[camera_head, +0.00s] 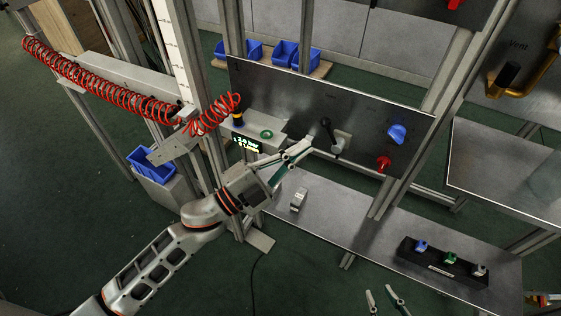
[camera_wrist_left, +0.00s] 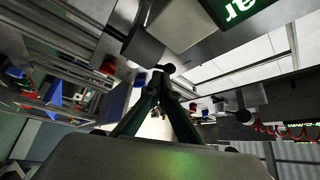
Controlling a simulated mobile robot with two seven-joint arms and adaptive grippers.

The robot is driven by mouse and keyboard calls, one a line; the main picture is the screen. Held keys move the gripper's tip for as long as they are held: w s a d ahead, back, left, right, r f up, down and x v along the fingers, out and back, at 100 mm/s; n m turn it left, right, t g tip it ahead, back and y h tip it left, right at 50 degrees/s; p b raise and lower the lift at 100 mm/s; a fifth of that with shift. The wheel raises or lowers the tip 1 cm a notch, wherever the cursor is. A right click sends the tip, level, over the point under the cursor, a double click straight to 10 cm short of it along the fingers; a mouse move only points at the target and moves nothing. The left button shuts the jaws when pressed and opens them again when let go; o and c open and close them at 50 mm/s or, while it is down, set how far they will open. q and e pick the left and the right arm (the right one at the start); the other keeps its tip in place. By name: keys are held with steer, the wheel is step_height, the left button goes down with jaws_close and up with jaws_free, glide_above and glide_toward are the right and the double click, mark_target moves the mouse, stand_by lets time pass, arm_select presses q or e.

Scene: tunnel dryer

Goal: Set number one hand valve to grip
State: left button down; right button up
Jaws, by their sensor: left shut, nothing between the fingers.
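A black lever (camera_head: 327,127) on a pale square base (camera_head: 342,141) sits on the grey metal panel (camera_head: 290,95); it looks like the hand valve. The lever points up and slightly left. The panel's lettering is too small to read. My left gripper (camera_head: 306,145) is shut and empty, its tips just left of and below the lever; I cannot tell whether they touch. In the left wrist view, the closed fingers (camera_wrist_left: 160,78) point towards a dark rounded knob. My right gripper (camera_head: 384,296) shows only its two fingertips at the bottom edge, spread apart and empty.
A blue knob (camera_head: 397,133) and a red valve (camera_head: 384,163) are on the panel's right. A lit display (camera_head: 246,143) and red coiled hose (camera_head: 95,92) are left. Below, a metal shelf (camera_head: 350,205) holds a small metal part (camera_head: 298,200) and a black block (camera_head: 440,264) with several knobs.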

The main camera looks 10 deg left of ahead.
mark_target(327, 129)
arm_select(q)
steer(key=shift+x, duration=2.2)
arm_select(e)
steer(key=shift+s+d+f, duration=0.1)
arm_select(q)
steer(key=shift+r+m+p, duration=0.3)
steer(key=shift+r+p, duration=0.05)
steer(key=shift+p, duration=0.2)
steer(key=shift+d+f, duration=0.1)
steer(key=shift+m+g+p, duration=0.3)
steer(key=shift+p, duration=0.15)
arm_select(e)
steer(key=shift+d+r, duration=0.2)
